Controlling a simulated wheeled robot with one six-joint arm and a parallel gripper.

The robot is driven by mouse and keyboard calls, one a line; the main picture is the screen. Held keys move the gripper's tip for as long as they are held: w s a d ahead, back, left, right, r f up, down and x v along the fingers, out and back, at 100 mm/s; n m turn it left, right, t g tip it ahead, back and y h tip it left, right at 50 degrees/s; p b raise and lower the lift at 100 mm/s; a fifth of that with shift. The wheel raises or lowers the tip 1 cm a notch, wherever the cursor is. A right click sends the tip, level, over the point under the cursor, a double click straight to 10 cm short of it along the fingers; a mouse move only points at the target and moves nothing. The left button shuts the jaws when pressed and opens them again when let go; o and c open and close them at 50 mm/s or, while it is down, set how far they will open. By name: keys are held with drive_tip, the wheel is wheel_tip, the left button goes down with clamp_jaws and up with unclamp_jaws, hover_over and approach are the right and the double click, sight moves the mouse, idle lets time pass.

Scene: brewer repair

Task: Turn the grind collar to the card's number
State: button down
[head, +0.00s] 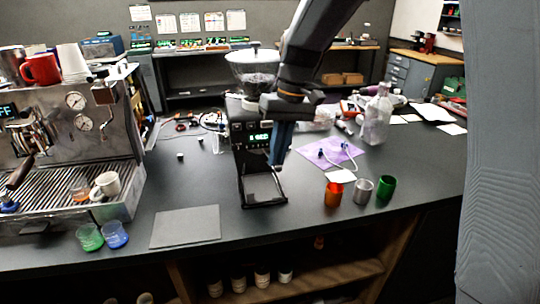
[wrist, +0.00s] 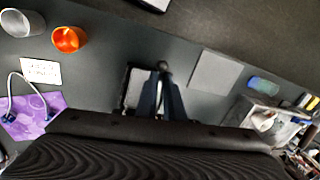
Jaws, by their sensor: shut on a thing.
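The grinder (head: 250,135) stands mid-counter, with a clear hopper (head: 255,68) of beans on top and a small lit display (head: 258,141) that I cannot read surely. The grind collar is not clearly visible; my arm covers part of the area below the hopper. My gripper (head: 278,160) points down at the grinder's right front. In the wrist view my gripper (wrist: 160,88) is shut on a small dark round-ended knob (wrist: 162,66); I cannot tell whether it belongs to the collar. A white card (wrist: 40,70) lies by the cups, also in the head view (head: 341,176); its print is too small to read.
An espresso machine (head: 75,120) stands left. A grey mat (head: 185,227) lies front left of the grinder. Orange (head: 333,194), silver (head: 363,191) and green (head: 386,188) cups stand right, near the front edge.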

drive_tip(key=shift+w+d, duration=0.15)
drive_tip(key=shift+d, duration=0.15)
drive_tip(key=c, duration=1.9)
unclamp_jaws()
drive_tip(key=shift+o, duration=0.2)
wheel_tip(320, 180, up, 8)
drive_tip(key=d+b, duration=0.1)
drive_tip(key=b, duration=0.1)
drive_tip(key=shift+w+d, duration=0.2)
drive_tip(key=shift+f, duration=0.15)
drive_tip(key=s+d+f+m+t+h+b, duration=0.1)
drive_tip(key=s+d+f, duration=0.3)
drive_tip(key=s+f, duration=0.4)
drive_tip(key=s+d+f+m+t+h+b, duration=0.1)
drive_tip(key=s+d+f, duration=0.4)
drive_tip(key=f, duration=0.8)
drive_tip(key=shift+s+d+f+m+b, duration=0.25)
drive_tip(key=shift+s+m, duration=0.35)
drive_tip(key=shift+s, duration=0.9)
